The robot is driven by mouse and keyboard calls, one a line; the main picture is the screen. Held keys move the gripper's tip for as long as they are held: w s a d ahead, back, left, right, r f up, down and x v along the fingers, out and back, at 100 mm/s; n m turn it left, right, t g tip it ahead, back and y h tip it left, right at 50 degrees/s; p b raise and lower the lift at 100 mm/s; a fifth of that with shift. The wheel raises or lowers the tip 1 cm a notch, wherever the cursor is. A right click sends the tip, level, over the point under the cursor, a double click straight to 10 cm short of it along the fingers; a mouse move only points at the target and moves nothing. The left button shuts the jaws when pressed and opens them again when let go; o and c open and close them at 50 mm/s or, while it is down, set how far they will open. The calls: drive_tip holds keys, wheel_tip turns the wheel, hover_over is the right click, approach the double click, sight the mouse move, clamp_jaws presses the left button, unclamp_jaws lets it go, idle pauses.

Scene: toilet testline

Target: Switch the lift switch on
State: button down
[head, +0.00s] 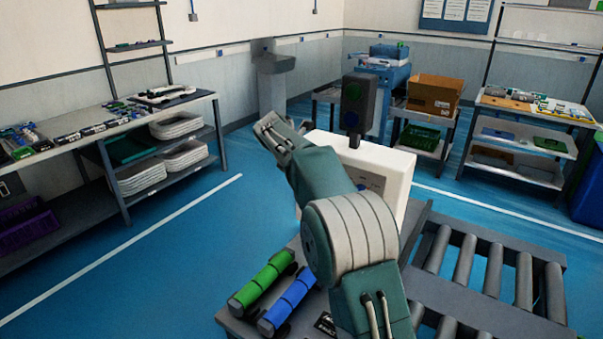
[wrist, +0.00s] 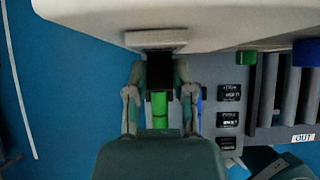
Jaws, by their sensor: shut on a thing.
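The lift switch appears to be the black block (wrist: 166,67) under a pale grey mount on the white box, in the wrist view. My gripper (wrist: 160,75) has a finger on each side of the block and is shut on it. Which position the switch is in cannot be told. The white box (head: 398,178) stands behind my arm in the head view, with a dark panel (head: 352,100) with a green and a blue part on top. My arm hides the switch and the fingertips there.
A green roller (head: 262,280) and a blue roller (head: 288,302) lie beside my arm. A roller conveyor (head: 495,275) is at the lower right. A laden bench (head: 120,128) stands left, shelves (head: 520,150) right. Blue floor (head: 190,235) on the left is clear.

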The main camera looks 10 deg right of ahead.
drive_tip(key=shift+w+r+y, duration=0.1)
drive_tip(key=shift+w+y, duration=0.05)
drive_tip(key=shift+y, duration=0.15)
idle(0.4)
drive_tip(key=shift+c, duration=2.4)
unclamp_jaws()
drive_tip(key=shift+w+g, duration=0.1)
drive_tip(key=shift+g, duration=0.2)
drive_tip(key=v, duration=1.1)
drive_tip(key=shift+s+a+r, duration=0.2)
drive_tip(key=shift+a+r, duration=0.05)
drive_tip(key=shift+a, duration=0.05)
